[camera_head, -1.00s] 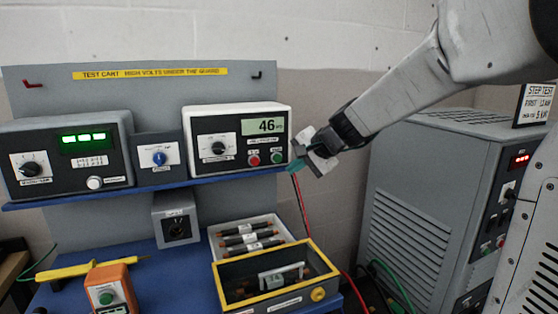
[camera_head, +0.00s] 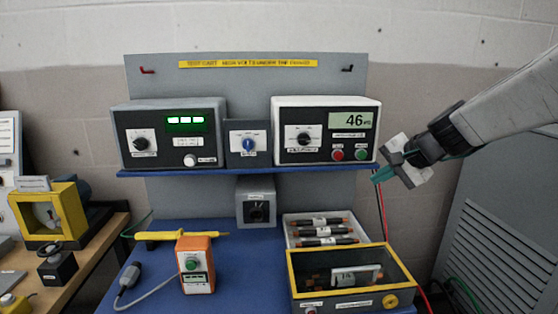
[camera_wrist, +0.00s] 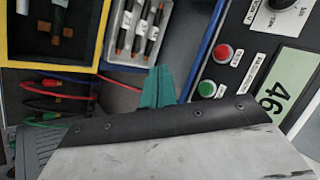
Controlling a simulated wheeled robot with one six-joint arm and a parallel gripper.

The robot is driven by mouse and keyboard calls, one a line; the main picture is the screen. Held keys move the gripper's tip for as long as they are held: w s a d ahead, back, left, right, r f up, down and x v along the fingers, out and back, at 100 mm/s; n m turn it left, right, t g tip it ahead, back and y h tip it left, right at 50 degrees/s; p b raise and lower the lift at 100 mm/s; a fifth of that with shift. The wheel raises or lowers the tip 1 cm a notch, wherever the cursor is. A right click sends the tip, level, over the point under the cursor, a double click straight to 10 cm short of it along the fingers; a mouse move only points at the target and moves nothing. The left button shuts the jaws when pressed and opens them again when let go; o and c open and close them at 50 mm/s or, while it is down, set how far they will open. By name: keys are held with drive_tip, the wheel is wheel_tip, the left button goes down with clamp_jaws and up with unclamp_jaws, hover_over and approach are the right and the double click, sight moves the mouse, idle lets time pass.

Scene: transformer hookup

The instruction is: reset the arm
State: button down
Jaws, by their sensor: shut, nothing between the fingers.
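My arm reaches in from the right edge of the head view.
A test cart (camera_head: 248,63) carries a box with a green display (camera_head: 168,135). Below are a yellow-rimmed box (camera_head: 350,295), a white tray of dark rods (camera_head: 345,242), an orange handheld unit (camera_head: 196,265) and a yellow probe (camera_head: 165,236). A grey cabinet (camera_head: 500,240) stands right.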

drive_tip(key=s+a+f+n+g+h, duration=0.1)
drive_tip(key=s+n, duration=0.4)
drive_tip(key=s, duration=1.1)
drive_tip(key=s+a+f+n+g+h, duration=0.2)
drive_tip(key=s+f+n+g+h, duration=0.1)
drive_tip(key=s, duration=1.4)
drive_tip(key=f+n+g, duration=0.1)
drive_tip(key=n+g, duration=0.1)
drive_tip(key=shift+a+g, duration=0.2)
drive_tip(key=shift+g, duration=0.1)
